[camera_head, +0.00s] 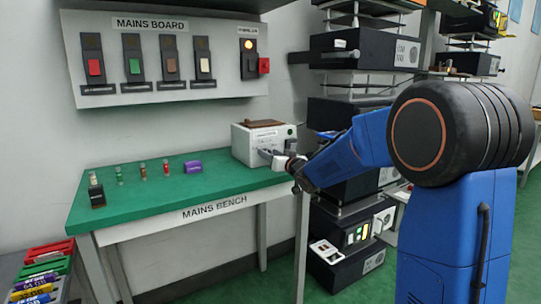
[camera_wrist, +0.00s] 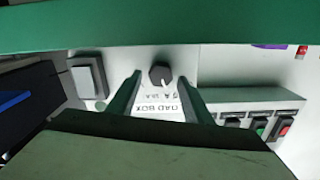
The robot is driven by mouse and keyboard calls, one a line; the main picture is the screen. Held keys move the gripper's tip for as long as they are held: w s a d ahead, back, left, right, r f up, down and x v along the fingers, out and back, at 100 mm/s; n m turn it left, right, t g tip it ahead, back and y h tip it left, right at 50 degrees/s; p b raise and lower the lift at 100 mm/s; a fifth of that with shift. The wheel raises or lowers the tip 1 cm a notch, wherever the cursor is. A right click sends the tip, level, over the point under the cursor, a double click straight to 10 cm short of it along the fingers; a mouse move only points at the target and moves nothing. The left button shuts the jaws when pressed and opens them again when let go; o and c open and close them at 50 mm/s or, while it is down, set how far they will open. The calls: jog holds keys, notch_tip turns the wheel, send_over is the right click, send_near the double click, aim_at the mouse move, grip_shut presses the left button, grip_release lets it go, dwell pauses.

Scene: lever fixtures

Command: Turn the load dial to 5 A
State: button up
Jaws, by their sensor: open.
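The load box (camera_head: 250,148) is a pale box with a brown top, standing at the right end of the green bench. Its front also fills the middle of the wrist view, with an upside-down LOAD BOX label (camera_wrist: 158,106). The load dial (camera_wrist: 160,74) is a round black knob with a white pointer mark at its lower right in that view. The small scale marks beside it are too blurred to read. My gripper (camera_wrist: 159,78) is open, with one finger on each side of the dial in that view. I cannot tell whether they touch it. In the head view my gripper (camera_head: 282,160) hides the dial.
A pale square switch (camera_wrist: 88,80) is left of the dial in the wrist view. A purple block (camera_head: 193,167) and several small fuses stand on the bench (camera_head: 150,195). The mains board (camera_head: 165,60) hangs behind. Black equipment stacks (camera_head: 360,55) stand at the right.

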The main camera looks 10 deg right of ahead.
jog(key=v, duration=1.7)
jog(key=shift+s, duration=0.15)
jog(key=s+d+f+m+g+h, duration=0.2)
jog(key=s+d+f+g+h, duration=0.15)
jog(key=s, duration=0.45)
jog(key=s+d+f+m+g+h, duration=0.1)
jog(key=s+d+f+g+h, duration=0.2)
jog(key=s, duration=0.5)
jog(key=s+a+f+g, duration=0.1)
jog(key=s+f+g, duration=0.1)
jog(key=s, duration=0.6)
jog(key=s+a+f+n+g, duration=0.1)
jog(key=s+f, duration=0.3)
jog(key=s, duration=0.4)
jog(key=s+a+f+g, duration=0.3)
jog(key=s, duration=0.5)
jog(key=shift+f+y, duration=0.4)
jog(key=shift+y, duration=0.05)
